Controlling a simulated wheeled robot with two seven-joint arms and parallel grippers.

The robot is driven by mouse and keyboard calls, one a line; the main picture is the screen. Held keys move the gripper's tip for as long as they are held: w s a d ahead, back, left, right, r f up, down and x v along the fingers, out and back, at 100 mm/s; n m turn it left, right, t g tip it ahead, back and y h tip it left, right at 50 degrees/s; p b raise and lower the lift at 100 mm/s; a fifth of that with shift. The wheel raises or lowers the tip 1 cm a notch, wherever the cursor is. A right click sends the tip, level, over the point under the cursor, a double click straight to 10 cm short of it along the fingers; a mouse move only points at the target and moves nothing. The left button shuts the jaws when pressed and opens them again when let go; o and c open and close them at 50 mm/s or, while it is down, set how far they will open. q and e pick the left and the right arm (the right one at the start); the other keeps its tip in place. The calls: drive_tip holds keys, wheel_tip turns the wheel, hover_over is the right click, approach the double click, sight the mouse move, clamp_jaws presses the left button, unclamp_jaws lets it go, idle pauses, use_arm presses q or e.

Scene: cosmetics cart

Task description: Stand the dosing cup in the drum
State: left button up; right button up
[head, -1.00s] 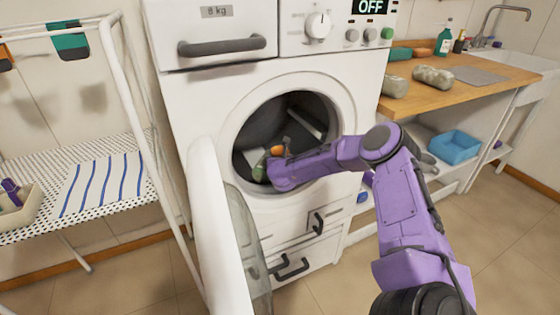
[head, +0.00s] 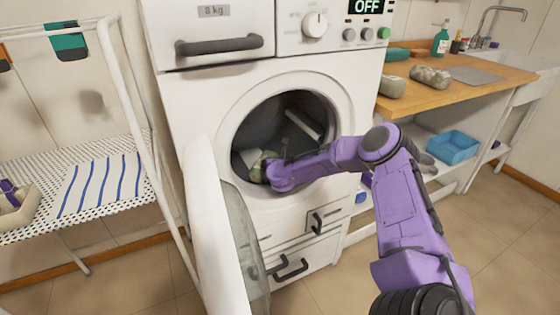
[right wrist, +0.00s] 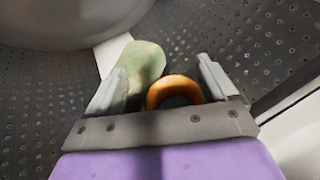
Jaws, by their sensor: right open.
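The washing machine drum (head: 262,128) is open, and its perforated dark wall (right wrist: 45,110) fills the right wrist view. My right gripper (head: 268,166) is inside the drum near its lower front. In the right wrist view the right gripper (right wrist: 160,80) is open, with a finger on each side of the orange dosing cup (right wrist: 178,82). The cup's round rim shows; its lower part is hidden behind the gripper body. A pale green item (right wrist: 146,62) lies just beyond the cup. My left gripper is not in view.
The round door (head: 215,235) hangs open at the left of the drum opening. A drying rack (head: 130,90) stands left of it. A wooden counter (head: 490,75) with a blue basin (head: 452,147) below is at the right.

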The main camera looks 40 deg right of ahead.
drive_tip(key=shift+a+r+p, duration=0.2)
drive_tip(key=shift+a+p, duration=0.05)
drive_tip(key=shift+p, duration=0.45)
drive_tip(key=p+v, duration=0.1)
drive_tip(key=v, duration=0.9)
drive_tip(key=shift+s+a+r, duration=0.1)
drive_tip(key=shift+s+r, duration=0.1)
drive_tip(key=shift+s, duration=0.1)
drive_tip(key=shift+s+a+r, duration=0.1)
drive_tip(key=shift+s+a, duration=0.15)
drive_tip(key=shift+a, duration=0.05)
